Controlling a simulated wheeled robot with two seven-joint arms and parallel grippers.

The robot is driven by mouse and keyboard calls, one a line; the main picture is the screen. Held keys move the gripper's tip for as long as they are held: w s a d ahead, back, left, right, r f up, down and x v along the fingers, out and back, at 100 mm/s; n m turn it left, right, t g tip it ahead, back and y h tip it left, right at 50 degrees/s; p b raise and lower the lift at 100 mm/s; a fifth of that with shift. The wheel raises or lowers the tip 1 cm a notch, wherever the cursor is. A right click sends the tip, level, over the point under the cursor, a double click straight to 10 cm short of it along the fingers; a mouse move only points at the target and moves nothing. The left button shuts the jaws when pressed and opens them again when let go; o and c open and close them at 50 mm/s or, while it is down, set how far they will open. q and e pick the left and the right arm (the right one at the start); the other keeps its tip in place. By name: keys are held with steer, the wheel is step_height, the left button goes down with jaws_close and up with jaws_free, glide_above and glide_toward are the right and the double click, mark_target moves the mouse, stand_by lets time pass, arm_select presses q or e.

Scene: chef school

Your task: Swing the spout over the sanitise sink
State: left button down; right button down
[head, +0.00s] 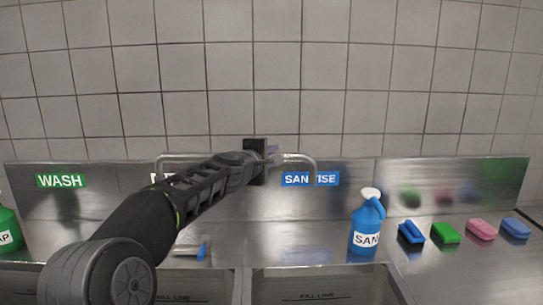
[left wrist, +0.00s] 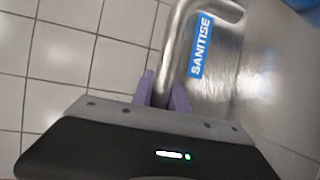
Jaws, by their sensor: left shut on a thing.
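The metal spout (head: 300,157) runs right from my left gripper and bends down, its end in front of the blue SANITISE label (head: 296,179). My left gripper (head: 272,154) is shut on the spout. In the left wrist view the purple fingers (left wrist: 164,93) stand on either side of the spout tube (left wrist: 177,45), with the label (left wrist: 202,45) beyond. The sanitise sink (head: 318,282) is the basin below the label, at the bottom of the head view. My left arm hides the middle of the splashback. My right gripper is not in view.
A second bent metal pipe (head: 180,155) shows left of my gripper, before a mostly hidden label. A blue SAN bottle (head: 366,228) stands behind the basin's right side. A blue brush (head: 411,232) and several coloured blocks lie further right. The green WASH label (head: 62,181) is at left.

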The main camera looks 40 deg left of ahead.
arm_select(q)
steer(key=shift+s+d+f+m+h+b, duration=0.2)
steer(key=shift+s+d+m+h+b, duration=0.1)
steer(key=shift+s+d+h+b, duration=0.25)
steer(key=s+d+m+h+b, duration=0.2)
steer(key=s+h+b, duration=0.1)
steer(key=s, duration=0.3)
steer(key=s+d+m+h+b, duration=0.3)
steer(key=s+h+b, duration=0.1)
steer(key=s, duration=0.3)
steer(key=shift+s+d+r+g, duration=0.15)
steer(key=shift+s+d+g, duration=0.05)
steer(key=shift+d+g, duration=0.15)
steer(key=c, duration=1.3)
jaws_free()
